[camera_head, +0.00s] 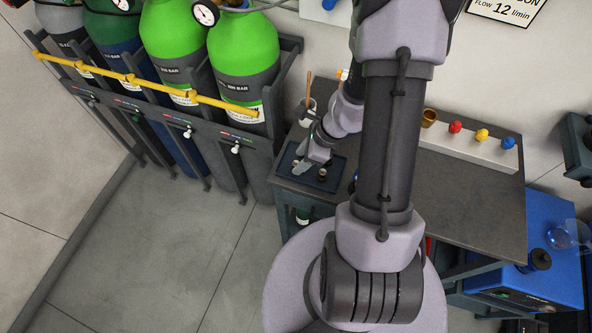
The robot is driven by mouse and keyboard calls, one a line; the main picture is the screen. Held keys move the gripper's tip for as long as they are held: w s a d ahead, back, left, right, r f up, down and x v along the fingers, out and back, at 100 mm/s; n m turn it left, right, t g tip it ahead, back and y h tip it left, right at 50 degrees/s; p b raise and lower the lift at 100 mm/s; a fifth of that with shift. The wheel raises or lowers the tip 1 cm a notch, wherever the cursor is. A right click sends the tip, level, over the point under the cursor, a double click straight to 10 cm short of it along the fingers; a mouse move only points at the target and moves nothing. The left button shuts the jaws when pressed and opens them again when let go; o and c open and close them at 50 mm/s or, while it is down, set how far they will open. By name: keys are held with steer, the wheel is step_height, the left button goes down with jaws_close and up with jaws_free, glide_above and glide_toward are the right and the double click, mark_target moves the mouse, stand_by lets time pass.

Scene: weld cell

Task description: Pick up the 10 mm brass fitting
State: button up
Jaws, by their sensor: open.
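A dark shallow tray (335,184) lies on the left end of the grey bench top. A small brownish piece (322,174) stands in it. It may be a brass fitting, but it is too small to read a size. My gripper (303,165) is over the tray's left part, just left of this piece, with its jaws open. My gripper and wrist hide part of the tray, so anything under them cannot be told.
Green-topped gas cylinders (243,50) stand in a rack with a yellow bar (180,92) left of the bench. A cup with a brush (308,110) stands behind the tray. A pale rack (475,150) with coloured knobs is along the wall. The bench's middle right (460,190) is clear.

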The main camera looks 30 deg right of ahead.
steer(key=shift+x, duration=1.05)
steer(key=shift+r, duration=0.1)
jaws_close()
